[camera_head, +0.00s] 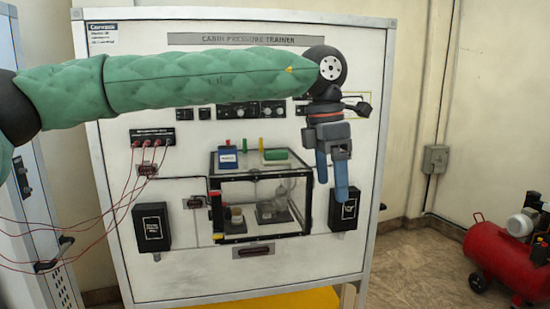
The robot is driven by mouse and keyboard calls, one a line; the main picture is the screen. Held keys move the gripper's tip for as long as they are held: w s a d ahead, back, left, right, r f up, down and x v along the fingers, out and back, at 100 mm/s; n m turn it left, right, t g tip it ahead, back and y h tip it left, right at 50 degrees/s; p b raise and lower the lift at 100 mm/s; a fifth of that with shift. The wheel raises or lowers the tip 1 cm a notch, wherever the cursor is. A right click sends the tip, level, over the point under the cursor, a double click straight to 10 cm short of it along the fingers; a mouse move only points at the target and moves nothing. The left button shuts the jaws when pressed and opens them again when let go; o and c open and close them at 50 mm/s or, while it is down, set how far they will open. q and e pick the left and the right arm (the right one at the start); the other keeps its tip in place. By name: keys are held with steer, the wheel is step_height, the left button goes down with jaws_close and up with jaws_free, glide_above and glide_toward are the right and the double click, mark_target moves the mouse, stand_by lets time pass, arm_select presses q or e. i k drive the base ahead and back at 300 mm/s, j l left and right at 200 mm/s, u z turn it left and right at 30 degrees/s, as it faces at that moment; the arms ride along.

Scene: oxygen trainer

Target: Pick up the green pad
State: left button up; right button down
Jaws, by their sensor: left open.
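A small green pad (276,155) lies on top of the clear, black-framed box (262,177), near the right of its top. My left gripper (332,185) hangs pointing down, to the right of the pad, in front of the box's right edge in the picture. Its two blue fingers are apart with nothing seen between them. It does not appear to touch the pad. My right gripper is not in view.
A blue block (228,160) and thin upright green and yellow pieces are by the pad on the box top. Black boxes (152,227) flank the clear box on the white trainer panel (185,262). Red wires hang at the left. A red compressor (500,260) stands right.

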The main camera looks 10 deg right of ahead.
mark_target(280, 157)
steer(key=i, duration=1.35)
